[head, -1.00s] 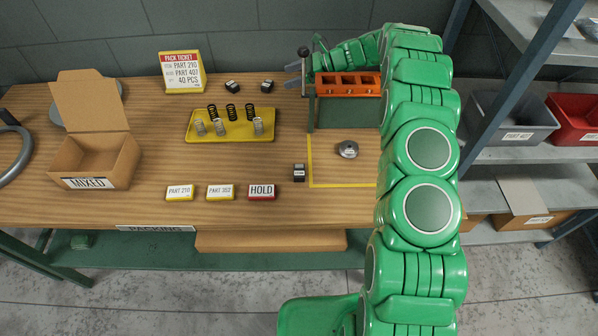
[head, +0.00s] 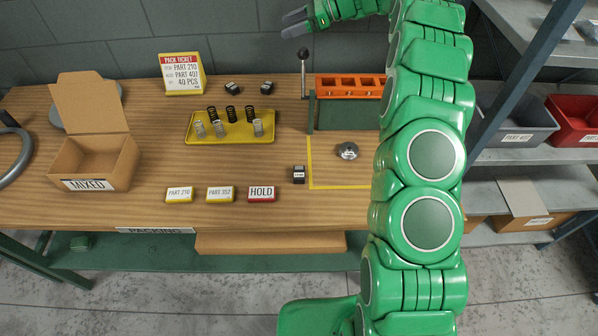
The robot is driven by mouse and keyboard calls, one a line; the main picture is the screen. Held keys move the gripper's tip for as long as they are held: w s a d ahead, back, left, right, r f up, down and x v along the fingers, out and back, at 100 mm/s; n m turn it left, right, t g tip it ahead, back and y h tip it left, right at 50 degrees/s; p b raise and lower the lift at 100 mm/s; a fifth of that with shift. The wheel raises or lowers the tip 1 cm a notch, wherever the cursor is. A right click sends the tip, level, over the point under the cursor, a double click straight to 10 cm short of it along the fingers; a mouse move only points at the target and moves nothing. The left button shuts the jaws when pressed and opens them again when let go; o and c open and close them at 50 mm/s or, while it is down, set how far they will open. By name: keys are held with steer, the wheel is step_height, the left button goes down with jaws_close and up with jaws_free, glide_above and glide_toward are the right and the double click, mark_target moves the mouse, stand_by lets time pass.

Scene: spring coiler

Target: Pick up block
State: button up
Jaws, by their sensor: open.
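My gripper (head: 288,25) is at the top of the head view, open and empty, its grey fingers pointing left. It is above the back of the bench, apart from every block. Three small dark blocks with pale labels are on the wooden bench: one at the back (head: 233,88), one to its right (head: 267,88), and one farther forward (head: 299,174), beside the yellow floor-line corner. Label blocks lie in a front row: PART 210 (head: 180,194), a second yellow-edged part block (head: 220,194), and red HOLD (head: 262,194).
A yellow tray (head: 230,137) holds several springs. An orange rack (head: 350,85) with a black-knobbed lever (head: 304,70) stands right. An open MIXED box (head: 95,165) is left. A metal disc (head: 348,151) lies inside the yellow lines. A pack ticket (head: 182,72) stands behind.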

mark_target(302, 172)
steer(key=s+d+m+t, duration=0.2)
steer(key=s+d, duration=1.2)
steer(key=s, duration=0.1)
steer(key=s+a+r+n+g, duration=0.1)
steer(key=s+a, duration=0.1)
steer(key=s, duration=0.9)
steer(key=s+a+n+g, duration=0.1)
steer(key=s+a, duration=0.2)
steer(key=s, duration=0.8)
steer(key=f, duration=1.7)
steer(key=shift+w+d+f, duration=0.2)
steer(key=shift+d+f, duration=0.05)
steer(key=shift+x, duration=1.3)
steer(key=a+f, duration=0.2)
steer(key=a, duration=0.1)
steer(key=shift+w+f, duration=0.3)
steer(key=shift+f, duration=0.1)
steer(key=shift+a+f, duration=0.25)
steer(key=shift+a, duration=0.4)
